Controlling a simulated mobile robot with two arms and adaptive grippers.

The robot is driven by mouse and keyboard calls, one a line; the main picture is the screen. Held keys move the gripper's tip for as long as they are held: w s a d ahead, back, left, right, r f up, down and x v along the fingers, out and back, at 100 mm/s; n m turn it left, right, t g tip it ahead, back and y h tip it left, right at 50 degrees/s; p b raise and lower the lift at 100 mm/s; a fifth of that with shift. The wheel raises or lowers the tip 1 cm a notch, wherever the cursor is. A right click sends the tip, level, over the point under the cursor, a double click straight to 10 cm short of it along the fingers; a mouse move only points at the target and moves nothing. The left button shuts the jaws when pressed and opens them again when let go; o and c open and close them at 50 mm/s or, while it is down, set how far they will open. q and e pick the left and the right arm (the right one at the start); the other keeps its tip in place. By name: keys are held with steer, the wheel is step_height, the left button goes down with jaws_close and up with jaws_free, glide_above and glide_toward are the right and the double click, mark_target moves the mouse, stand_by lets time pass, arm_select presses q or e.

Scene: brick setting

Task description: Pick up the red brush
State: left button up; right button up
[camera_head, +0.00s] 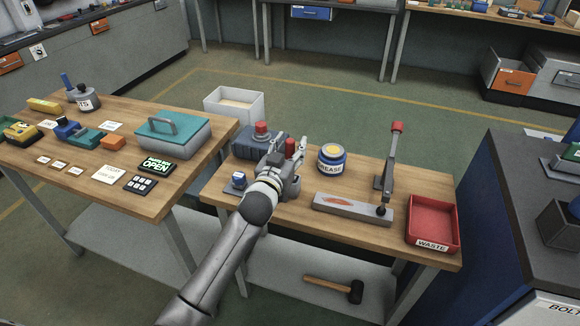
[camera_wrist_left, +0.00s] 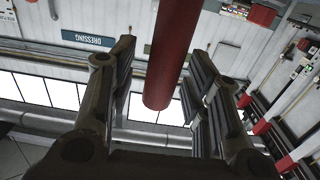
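A red upright cylinder (camera_head: 290,147), which looks like the red brush's handle, shows at my left gripper on the right-hand wooden table. My left gripper (camera_head: 284,160) comes in from the front left and partly hides it. In the left wrist view the red cylinder (camera_wrist_left: 174,55) lies between the two fingers of my left gripper (camera_wrist_left: 165,90). The fingers are spread, with a visible gap at least on the left side. The brush's bristles cannot be made out. My right gripper is not in view.
A dark blue box (camera_head: 246,148) with a red knob stands just behind left of the gripper. A grease tin (camera_head: 332,160), a lever press (camera_head: 385,185), a grey block (camera_head: 352,210) and a red waste tray (camera_head: 433,220) stand to the right. A small blue item (camera_head: 238,181) lies left.

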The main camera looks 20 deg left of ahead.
arm_select(q)
jaws_close()
